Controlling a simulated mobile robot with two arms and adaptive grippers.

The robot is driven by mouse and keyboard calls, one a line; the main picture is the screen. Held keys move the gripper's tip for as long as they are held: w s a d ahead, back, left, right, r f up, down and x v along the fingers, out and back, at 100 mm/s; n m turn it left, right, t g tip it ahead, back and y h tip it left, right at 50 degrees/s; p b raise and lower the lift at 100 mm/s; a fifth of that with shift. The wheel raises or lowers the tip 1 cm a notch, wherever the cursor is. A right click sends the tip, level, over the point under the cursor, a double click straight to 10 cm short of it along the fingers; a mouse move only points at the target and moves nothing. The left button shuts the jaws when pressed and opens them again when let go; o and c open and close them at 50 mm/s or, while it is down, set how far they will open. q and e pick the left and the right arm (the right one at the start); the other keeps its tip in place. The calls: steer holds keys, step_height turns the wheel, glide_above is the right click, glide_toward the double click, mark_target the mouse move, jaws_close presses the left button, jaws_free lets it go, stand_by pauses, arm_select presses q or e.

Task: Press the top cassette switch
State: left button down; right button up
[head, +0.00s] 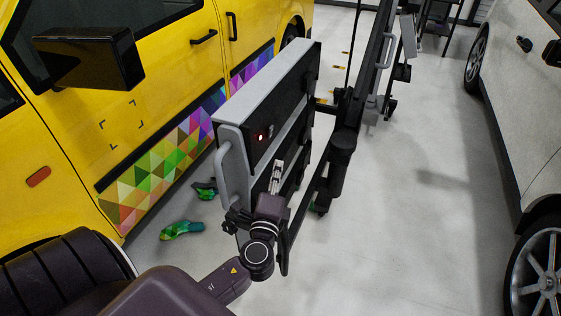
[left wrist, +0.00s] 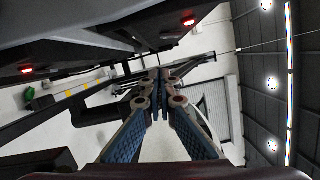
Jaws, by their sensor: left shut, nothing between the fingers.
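The top cassette (head: 290,110) is a box with a grey upper cover and a dark end face, mounted on the dark stand. A red light (head: 261,137) glows on its end face, with a small pale switch (head: 270,129) just right of it. My left gripper (head: 278,166) is shut and empty, pointing up in front of the cassettes, a little below the light and switch. In the left wrist view its blue fingers (left wrist: 159,76) meet at the tips. Two red lights show there, one upper right (left wrist: 188,21) and one at left (left wrist: 27,70). The right gripper is not in view.
A yellow van (head: 160,90) with colourful vinyl stands close at left. Vinyl scraps (head: 181,230) lie on the floor. The dark stand (head: 343,150) rises right of the cassettes. A silver car (head: 525,100) is at far right, with clear floor between.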

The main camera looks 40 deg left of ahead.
arm_select(q)
steer(key=shift+v, duration=1.6)
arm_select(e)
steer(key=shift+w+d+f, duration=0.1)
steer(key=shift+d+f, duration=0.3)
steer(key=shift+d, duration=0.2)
arm_select(q)
steer(key=shift+d+r, duration=0.1)
steer(key=shift+d, duration=0.05)
